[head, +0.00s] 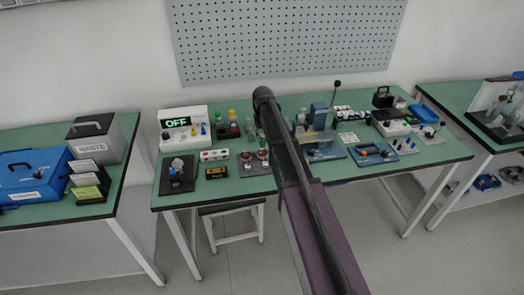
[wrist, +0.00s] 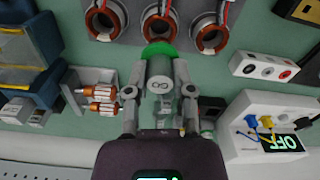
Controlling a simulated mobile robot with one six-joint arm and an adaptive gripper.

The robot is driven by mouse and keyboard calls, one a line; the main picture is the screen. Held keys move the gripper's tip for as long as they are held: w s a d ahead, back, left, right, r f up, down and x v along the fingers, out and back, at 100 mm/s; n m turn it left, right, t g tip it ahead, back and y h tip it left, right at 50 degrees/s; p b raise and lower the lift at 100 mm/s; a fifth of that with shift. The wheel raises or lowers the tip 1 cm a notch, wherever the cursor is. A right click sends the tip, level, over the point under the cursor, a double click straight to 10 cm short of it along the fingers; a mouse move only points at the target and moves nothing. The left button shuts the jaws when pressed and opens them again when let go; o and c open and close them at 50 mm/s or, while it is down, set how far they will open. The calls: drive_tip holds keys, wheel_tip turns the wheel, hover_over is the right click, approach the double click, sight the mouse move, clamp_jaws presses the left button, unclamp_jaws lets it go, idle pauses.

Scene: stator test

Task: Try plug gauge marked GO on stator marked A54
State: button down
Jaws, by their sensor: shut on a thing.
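My gripper (wrist: 160,78) is shut on the plug gauge (wrist: 159,70), a grey cylinder with a bright green part at its far side. Dark lettering on its end looks like GO, turned over. Three stators with copper windings and red leads stand in a row on a grey plate: left (wrist: 105,18), middle (wrist: 158,27) and right (wrist: 211,33). The gauge's green part shows just below the middle stator; I cannot tell its height above the table. No A54 mark is readable. In the head view my arm hides the gripper, and stators (head: 254,160) stand left of it.
The white unit with the OFF display (wrist: 265,125) is at the right, with a white three-socket box (wrist: 265,68) above it. Some bare green bench (wrist: 215,82) lies between.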

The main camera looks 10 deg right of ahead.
sight(262, 135)
drive_tip(key=shift+r+p, duration=1.55)
drive_tip(key=shift+r, duration=0.25)
